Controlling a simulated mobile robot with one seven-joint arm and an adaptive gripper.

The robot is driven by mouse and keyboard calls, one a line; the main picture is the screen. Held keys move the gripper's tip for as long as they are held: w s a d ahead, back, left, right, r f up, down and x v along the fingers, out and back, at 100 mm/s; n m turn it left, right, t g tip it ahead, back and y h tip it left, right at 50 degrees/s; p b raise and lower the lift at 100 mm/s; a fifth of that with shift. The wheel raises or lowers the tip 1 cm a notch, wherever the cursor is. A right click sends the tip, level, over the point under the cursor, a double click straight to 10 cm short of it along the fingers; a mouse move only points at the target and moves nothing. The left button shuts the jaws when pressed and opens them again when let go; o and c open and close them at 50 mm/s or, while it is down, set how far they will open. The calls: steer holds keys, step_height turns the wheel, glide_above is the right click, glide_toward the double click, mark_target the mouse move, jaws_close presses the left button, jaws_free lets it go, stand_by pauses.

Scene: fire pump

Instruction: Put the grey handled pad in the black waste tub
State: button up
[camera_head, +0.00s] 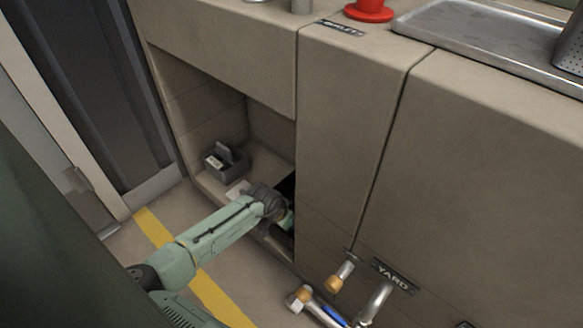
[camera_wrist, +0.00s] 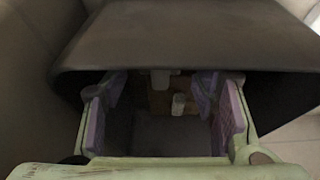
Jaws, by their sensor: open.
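In the head view my gripper (camera_head: 287,212) is at the end of my green arm, low in the recess under the counter, and partly hidden. A black patch beside it, likely the black waste tub (camera_head: 288,186), is mostly covered by my wrist and the recess edge. In the wrist view my gripper (camera_wrist: 165,112) is open, its purple-padded fingers apart under the edge of a broad dark grey-brown surface (camera_wrist: 185,40). Pale pegs (camera_wrist: 178,104) on a brownish thing show dimly between or beyond the fingers. I cannot clearly make out the grey handled pad.
A dark grey open box (camera_head: 226,161) with an upright piece stands in the recess, left of my wrist. A pale flat thing (camera_head: 237,190) lies near it. Pipe fittings (camera_head: 340,278) stick out at lower right. A yellow floor stripe (camera_head: 152,227) passes under my arm.

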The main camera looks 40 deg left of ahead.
steer(key=p+v, duration=0.2)
steer(key=v, duration=0.7)
